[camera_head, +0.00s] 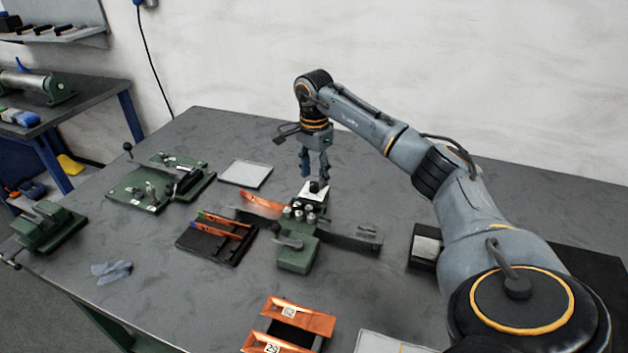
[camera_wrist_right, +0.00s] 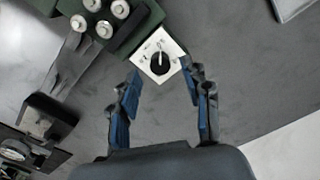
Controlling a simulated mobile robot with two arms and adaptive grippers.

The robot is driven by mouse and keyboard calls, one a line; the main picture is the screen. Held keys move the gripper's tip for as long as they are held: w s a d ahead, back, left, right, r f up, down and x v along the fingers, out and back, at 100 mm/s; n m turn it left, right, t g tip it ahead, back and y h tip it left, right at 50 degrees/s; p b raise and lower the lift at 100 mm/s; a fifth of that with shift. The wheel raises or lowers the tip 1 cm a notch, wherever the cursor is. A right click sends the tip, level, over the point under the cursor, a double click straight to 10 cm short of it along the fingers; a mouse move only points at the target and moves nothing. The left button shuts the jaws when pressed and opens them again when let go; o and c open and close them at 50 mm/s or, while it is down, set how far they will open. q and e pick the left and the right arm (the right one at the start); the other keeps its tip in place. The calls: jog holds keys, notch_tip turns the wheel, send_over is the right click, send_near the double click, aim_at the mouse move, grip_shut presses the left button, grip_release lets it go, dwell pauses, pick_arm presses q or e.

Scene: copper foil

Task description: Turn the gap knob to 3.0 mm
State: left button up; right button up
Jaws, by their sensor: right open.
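My right gripper (camera_head: 314,168) points down just above the knob. In the wrist view its two fingers (camera_wrist_right: 161,78) are spread apart, with the knob beyond and between their tips, not visibly touched. My left gripper is not in view.
A green fixture (camera_head: 143,205) with a lever and a pale plate (camera_head: 246,174) stand farther back. Flat arms extend from the device's sides.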

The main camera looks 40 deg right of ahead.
aim_at(314, 188)
jog(key=shift+f, duration=1.45)
jog(key=shift+c, duration=0.4)
grip_shut()
